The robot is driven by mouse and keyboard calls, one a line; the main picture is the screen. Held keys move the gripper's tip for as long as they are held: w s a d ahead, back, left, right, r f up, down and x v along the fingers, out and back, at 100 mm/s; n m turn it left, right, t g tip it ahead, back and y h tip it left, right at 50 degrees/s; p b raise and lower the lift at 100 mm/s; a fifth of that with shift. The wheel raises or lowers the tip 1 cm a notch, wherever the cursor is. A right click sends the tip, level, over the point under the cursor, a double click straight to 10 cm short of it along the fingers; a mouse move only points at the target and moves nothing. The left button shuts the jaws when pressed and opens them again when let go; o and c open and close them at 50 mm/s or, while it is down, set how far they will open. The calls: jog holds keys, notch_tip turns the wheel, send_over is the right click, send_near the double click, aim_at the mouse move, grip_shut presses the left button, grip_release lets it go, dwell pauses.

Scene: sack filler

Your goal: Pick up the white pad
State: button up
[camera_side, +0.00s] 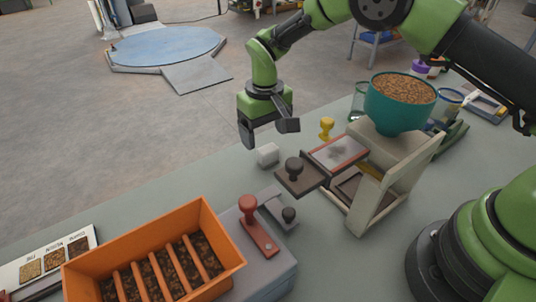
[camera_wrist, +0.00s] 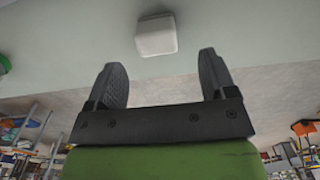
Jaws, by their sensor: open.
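The white pad (camera_side: 267,155) is a small white block on the grey-green table near its far edge, left of the sack filler stand. It also shows in the wrist view (camera_wrist: 156,37), beyond the fingertips and between their lines. My gripper (camera_side: 268,136) is open and empty, just above and beside the pad in the side view. Its two dark fingers (camera_wrist: 163,72) stand wide apart in the wrist view, with nothing between them. I see no contact with the pad.
A teal hopper of grain (camera_side: 388,117) tops a beige stand (camera_side: 371,195). A dark knobbed plate (camera_side: 299,181) juts out close to the pad. A yellow knob (camera_side: 326,126) stands behind.

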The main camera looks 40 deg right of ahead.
aim_at(268, 148)
jog(key=f, duration=0.5)
jog(key=shift+s+d+f, duration=0.15)
jog(key=shift+s+f, duration=0.1)
jog(key=shift+f, duration=0.1)
jog(key=c, duration=1)
jog(key=shift+r, duration=5.05)
